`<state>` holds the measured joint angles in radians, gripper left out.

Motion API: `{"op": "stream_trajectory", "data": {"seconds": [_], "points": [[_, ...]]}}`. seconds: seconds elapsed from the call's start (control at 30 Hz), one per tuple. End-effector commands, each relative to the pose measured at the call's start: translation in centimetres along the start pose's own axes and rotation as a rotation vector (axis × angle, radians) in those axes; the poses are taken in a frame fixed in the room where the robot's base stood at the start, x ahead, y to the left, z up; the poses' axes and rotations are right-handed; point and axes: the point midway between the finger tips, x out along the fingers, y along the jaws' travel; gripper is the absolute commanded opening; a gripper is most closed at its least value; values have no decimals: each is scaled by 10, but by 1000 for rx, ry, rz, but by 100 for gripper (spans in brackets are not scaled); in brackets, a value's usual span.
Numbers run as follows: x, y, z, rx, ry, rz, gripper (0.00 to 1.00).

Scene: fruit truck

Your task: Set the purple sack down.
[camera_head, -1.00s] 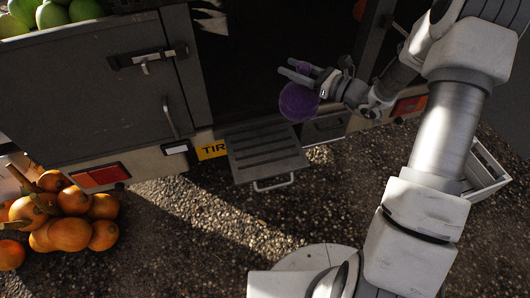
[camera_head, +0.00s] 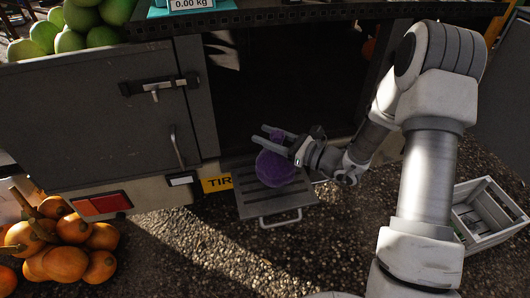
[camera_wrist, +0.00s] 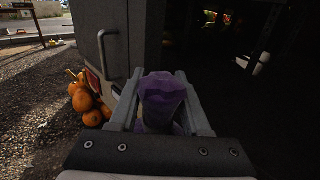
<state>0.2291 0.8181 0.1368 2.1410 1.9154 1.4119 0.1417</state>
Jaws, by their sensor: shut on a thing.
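The purple sack (camera_head: 276,168) is round, with a gathered neck. In the head view it shows over the slatted fold-down step (camera_head: 262,207) at the back of the truck; I cannot tell whether it touches the step. My gripper (camera_head: 277,137) is shut on its neck from the right. In the wrist view the sack's purple top (camera_wrist: 163,97) stands between the two fingers of my gripper (camera_wrist: 163,92), and its lower part is hidden.
A pile of orange fruit (camera_head: 66,250) lies at the left. Green fruit (camera_head: 84,22) and a scale (camera_head: 190,4) are on top. The truck's open dark bay (camera_head: 275,85) is behind the sack. A pale crate (camera_head: 487,214) stands on gravel at the right.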

Motion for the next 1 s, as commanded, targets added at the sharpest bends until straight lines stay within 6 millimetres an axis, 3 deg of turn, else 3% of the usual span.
{"op": "stream_trajectory", "data": {"seconds": [0.2,0.47,0.97,1.0], "points": [[2,8,-9,-1,-4,-1,0],[2,8,-44,-1,-3,-1,0],[2,7,-50,-2,-4,-1,0],[2,8,-51,-1,-1,-1,51]]}}
